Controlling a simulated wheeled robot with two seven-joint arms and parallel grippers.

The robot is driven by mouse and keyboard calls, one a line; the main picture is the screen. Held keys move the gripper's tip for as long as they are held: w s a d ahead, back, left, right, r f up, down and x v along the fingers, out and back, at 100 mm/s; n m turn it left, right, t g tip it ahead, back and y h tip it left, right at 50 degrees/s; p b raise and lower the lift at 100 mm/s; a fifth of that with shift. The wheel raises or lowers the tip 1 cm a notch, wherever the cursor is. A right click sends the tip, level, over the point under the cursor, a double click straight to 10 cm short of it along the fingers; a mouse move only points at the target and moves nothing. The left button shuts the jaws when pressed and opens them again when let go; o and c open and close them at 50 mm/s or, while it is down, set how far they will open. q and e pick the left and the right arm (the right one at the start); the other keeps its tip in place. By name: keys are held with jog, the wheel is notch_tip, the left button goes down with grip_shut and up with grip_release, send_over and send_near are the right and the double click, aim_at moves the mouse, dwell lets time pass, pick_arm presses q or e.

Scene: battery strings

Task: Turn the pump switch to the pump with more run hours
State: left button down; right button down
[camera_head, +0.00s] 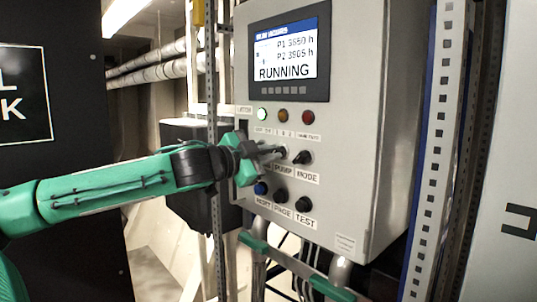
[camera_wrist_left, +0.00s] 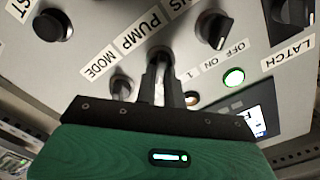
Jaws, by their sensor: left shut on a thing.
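The pump switch (camera_wrist_left: 160,54) is a dark knob above the PUMP label (camera_head: 284,169) on the grey control box (camera_head: 365,110). My left gripper (camera_head: 279,151) is shut on this knob, with one finger on each side; the wrist view shows the fingers (camera_wrist_left: 161,80) at it. The fingers hide most of the knob, so I cannot tell which way it points. The display (camera_head: 286,52) shows P1 with a slightly blurred figure like 5850 h, P2 with about 3905 h, and RUNNING. My right gripper is not in view.
The MODE knob (camera_head: 302,157) sits close on the right of the pump switch. Another black knob (camera_wrist_left: 214,28) is on its other side. A green lamp (camera_head: 262,114) is lit above.

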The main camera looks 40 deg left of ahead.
pick_arm(q)
jog(key=c, duration=1.5)
grip_release()
jog(key=s+a+b, duration=0.1)
jog(key=s+b, duration=0.4)
jog(key=s, duration=0.8)
jog(key=shift+s+b, duration=0.3)
jog(key=shift+s, duration=0.1)
jog(key=shift+a, duration=0.1)
